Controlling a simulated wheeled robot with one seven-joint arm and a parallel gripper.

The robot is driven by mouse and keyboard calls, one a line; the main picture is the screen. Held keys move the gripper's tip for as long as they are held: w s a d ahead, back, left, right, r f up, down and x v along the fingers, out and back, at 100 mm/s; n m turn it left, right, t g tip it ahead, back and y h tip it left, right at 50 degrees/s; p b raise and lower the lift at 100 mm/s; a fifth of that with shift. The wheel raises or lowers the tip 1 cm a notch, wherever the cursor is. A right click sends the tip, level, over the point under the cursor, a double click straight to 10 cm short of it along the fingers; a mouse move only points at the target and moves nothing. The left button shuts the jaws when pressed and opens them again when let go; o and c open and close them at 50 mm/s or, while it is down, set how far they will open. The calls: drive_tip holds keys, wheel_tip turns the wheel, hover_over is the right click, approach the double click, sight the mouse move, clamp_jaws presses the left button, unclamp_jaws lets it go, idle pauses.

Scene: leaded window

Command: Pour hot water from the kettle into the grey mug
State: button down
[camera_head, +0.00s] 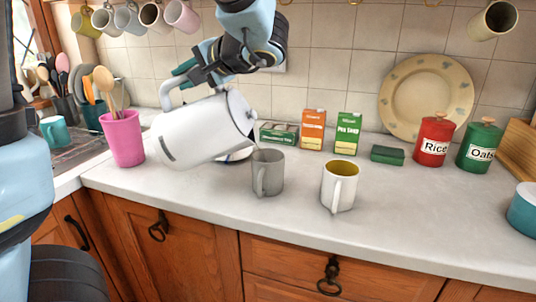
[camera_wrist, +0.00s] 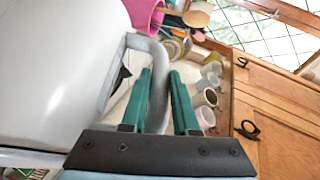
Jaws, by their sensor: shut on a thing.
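The white kettle (camera_head: 202,130) is held in the air above the counter, tilted with its lid and spout end towards the right, near the grey mug. My gripper (camera_head: 187,68) is shut on the kettle's grey handle; the wrist view shows the handle (camera_wrist: 108,75) between the green fingers (camera_wrist: 160,100). The grey mug (camera_head: 268,174) stands upright on the counter, just right of and below the kettle's spout end. I cannot tell whether water is flowing. A white mug with a yellow inside (camera_head: 339,188) stands right of the grey mug.
A pink utensil pot (camera_head: 124,138) stands left of the kettle. Boxes (camera_head: 312,130), red (camera_head: 434,142) and green (camera_head: 479,147) canisters and a plate (camera_head: 425,95) stand along the back wall. Mugs hang above. The front right counter is mostly clear.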

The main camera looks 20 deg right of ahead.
sight(166, 98)
drive_tip(key=shift+s+d+r+t+p, duration=0.3)
drive_tip(key=shift+d+r, duration=0.2)
drive_tip(key=shift+r, duration=0.2)
drive_tip(key=shift+s+d+r+y, duration=0.2)
drive_tip(key=shift+d+r+y, duration=0.15)
drive_tip(key=shift+y, duration=0.15)
idle(1.7)
drive_tip(key=a+f+b, duration=0.1)
drive_tip(key=w+a+f+g+h+b, duration=0.1)
drive_tip(key=a+f, duration=0.1)
drive_tip(key=w+a+f+g+h, duration=0.1)
drive_tip(key=f, duration=0.1)
drive_tip(key=shift+w+a+f+n+b, duration=0.15)
drive_tip(key=shift+w+a+n+b, duration=0.15)
drive_tip(key=shift+n+b, duration=0.1)
drive_tip(key=shift+w+a+f+g+h, duration=0.2)
drive_tip(key=shift+a+f+g+h, duration=0.1)
drive_tip(key=shift+a+g+h, duration=0.4)
drive_tip(key=shift+d, duration=0.15)
